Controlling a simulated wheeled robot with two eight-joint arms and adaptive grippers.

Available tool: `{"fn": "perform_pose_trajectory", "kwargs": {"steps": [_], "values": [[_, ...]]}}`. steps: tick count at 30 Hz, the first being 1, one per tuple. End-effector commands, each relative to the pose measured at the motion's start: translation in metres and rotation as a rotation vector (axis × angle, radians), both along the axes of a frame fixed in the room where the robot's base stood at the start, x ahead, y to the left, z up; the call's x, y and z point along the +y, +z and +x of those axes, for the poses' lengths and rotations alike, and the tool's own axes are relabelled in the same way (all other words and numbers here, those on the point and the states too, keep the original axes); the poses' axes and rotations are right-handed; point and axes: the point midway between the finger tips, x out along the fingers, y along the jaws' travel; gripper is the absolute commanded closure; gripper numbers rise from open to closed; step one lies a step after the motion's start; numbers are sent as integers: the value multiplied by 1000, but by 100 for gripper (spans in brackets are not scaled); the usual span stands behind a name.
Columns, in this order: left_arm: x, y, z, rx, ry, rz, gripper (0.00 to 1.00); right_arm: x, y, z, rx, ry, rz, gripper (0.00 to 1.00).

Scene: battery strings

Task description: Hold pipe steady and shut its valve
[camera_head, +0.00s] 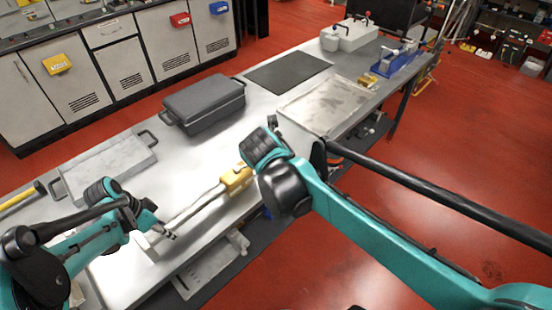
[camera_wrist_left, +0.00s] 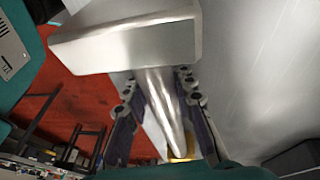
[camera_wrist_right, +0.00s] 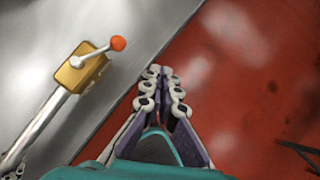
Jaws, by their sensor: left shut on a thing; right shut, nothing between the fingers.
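A silver pipe (camera_head: 193,208) lies along the front part of the table, with a yellow valve body (camera_head: 236,178) at its far end. My left gripper (camera_head: 167,231) is shut on the pipe near a metal block; the left wrist view shows the fingers either side of the pipe (camera_wrist_left: 162,105), below the block (camera_wrist_left: 125,42). In the right wrist view, the yellow valve (camera_wrist_right: 82,68) carries a silver lever with a red knob (camera_wrist_right: 118,43), at a slant to the pipe. My right gripper (camera_wrist_right: 162,78) is shut and empty, right of the valve, apart from the lever. In the head view its fingers are hidden.
A dark lidded box (camera_head: 203,105), a grey tray (camera_head: 108,166) and a black mat (camera_head: 288,72) lie on the table. A metal sheet (camera_head: 325,107) and a blue vise (camera_head: 395,62) are farther right. The table's front edge runs close to the pipe, with red floor beyond.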

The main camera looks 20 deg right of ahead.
Motion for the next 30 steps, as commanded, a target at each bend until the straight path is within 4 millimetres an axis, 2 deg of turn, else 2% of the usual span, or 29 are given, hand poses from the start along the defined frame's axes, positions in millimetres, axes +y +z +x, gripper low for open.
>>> {"fn": "perform_pose_trajectory", "kwargs": {"steps": [4,13,14,15,17,26,30], "values": [[-1,1,0,-1,-2,-3,100,-1,10,-7,0,0,0,100],[-1,1,0,-1,-1,-3,100,-1,13,-9,0,0,0,100],[-1,1,0,-1,-1,-3,76,-1,13,-9,0,0,0,100],[-1,1,0,-1,-1,-3,65,-1,13,-9,0,0,0,100],[-1,1,0,-1,-1,-3,51,-1,13,-9,0,0,0,100],[0,1,0,-1,0,-2,51,-1,13,-9,0,0,0,100],[4,12,0,-1,0,-2,51,-1,13,-9,0,0,0,100]]}}
